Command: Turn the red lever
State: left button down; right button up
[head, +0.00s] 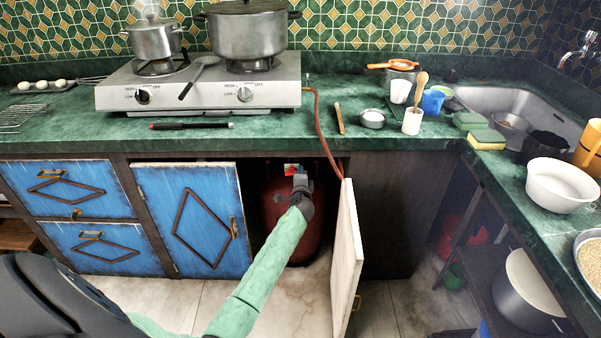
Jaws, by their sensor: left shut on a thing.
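A red gas bottle (283,211) stands inside the cabinet below the counter, with a red hose (319,125) running from it up to the gas hotplate (205,90). My right gripper is not in view.
The open cabinet door (347,258) stands just right of my left arm. A blue door (191,215) borders the opening on the left. Pots, cups, a sink (500,102) and a white bowl (560,185) occupy the counter. Floor in front is clear.

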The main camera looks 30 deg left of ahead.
pick_arm(q)
jog(key=shift+f, duration=0.1)
dwell(0.3)
jog(key=c, duration=1.5)
grip_release()
jog(key=shift+s, duration=0.1)
jog(key=shift+s+d, duration=0.25)
jog(key=v, duration=0.7)
